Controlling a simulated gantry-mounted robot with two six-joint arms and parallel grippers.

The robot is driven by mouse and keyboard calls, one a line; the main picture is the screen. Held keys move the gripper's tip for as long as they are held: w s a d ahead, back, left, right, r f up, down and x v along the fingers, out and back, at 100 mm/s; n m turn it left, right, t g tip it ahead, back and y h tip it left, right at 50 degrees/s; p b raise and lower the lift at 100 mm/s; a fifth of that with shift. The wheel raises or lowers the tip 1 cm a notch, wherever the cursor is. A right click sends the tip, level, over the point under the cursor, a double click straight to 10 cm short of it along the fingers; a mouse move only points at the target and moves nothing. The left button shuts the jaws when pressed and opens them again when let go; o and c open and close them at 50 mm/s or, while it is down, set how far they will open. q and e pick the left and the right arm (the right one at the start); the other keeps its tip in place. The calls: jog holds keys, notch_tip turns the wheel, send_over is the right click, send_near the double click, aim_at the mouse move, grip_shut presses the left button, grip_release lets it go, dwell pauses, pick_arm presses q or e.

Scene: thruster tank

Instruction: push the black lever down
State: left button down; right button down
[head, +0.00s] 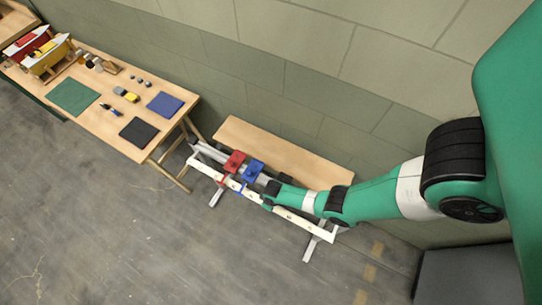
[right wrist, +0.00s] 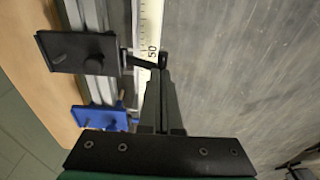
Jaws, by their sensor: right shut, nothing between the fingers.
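The black carriage (right wrist: 72,52) sits on the metal rail in the right wrist view, and its black lever (right wrist: 146,61) sticks out sideways over the white ruler. My right gripper (right wrist: 162,85) is shut and empty, with its fingertips close to the lever's outer end. I cannot tell whether they touch. In the head view my right gripper (head: 268,201) is over the front of the rail, and the black carriage (head: 273,186) is partly hidden by my arm. My left gripper is in neither view.
A blue carriage (head: 253,170) and a red carriage (head: 234,161) sit farther left on the same rail. A narrow wooden bench (head: 285,150) runs behind along the wall. A table (head: 150,100) with boats and mats stands at upper left. The floor in front is clear.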

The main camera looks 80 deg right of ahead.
jog(key=shift+w+a+f+b, duration=0.1)
jog(key=shift+a+f+b, duration=0.1)
jog(key=shift+f+b, duration=0.25)
jog(key=shift+a+f+b, duration=0.15)
jog(key=shift+f+b, duration=0.2)
jog(key=shift+f, duration=0.25)
jog(key=shift+a+f+b, duration=0.1)
jog(key=shift+f+b, duration=0.4)
jog(key=shift+b, duration=0.1)
notch_tip(320, 180, up, 9)
jog(key=p, duration=0.8)
jog(key=shift+p, duration=0.35)
